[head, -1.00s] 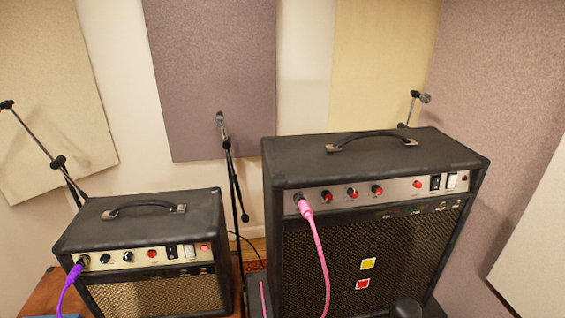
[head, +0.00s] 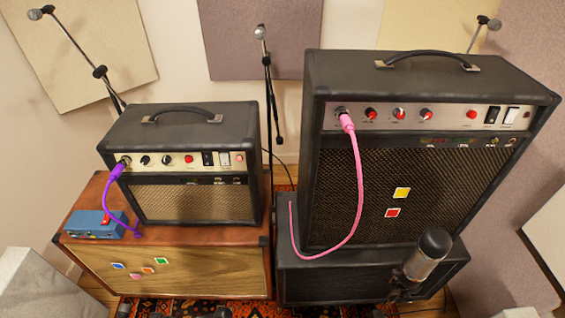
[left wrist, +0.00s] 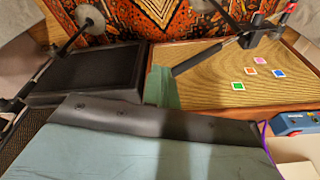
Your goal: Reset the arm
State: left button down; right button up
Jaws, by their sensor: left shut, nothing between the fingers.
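My left gripper (left wrist: 163,80) shows in the left wrist view as a narrow teal piece at the middle, above a wide dark and teal body across the bottom. It is shut with nothing in it. Behind it is the wood-fronted cabinet (left wrist: 207,85). I cannot tell whether it touches anything. No gripper shows in the head view. Pale shapes at its lower left and lower right corners are cut off, and I cannot tell whether they are my arms. My right gripper is in neither view.
A small amp (head: 180,125) and a blue pedal (head: 95,224) stand on the cabinet (head: 190,278). A tall amp (head: 400,190) stands on a black box (head: 300,275) at right. A microphone (head: 428,255) stands before it. A purple cable (head: 106,195) and a pink cable (head: 358,190) hang from the amps.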

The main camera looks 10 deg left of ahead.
pick_arm(q)
jog(key=s+f+g+b, duration=0.1)
jog(key=s+f+b, duration=0.4)
jog(key=f, duration=1.3)
jog(key=s+a+f+b, duration=0.1)
jog(key=s+a+f, duration=0.2)
jog(key=s+f, duration=0.8)
jog(key=s, duration=0.3)
jog(key=shift+f+g+b, duration=0.25)
jog(key=shift+g+b, duration=0.15)
jog(key=shift+w+a, duration=0.1)
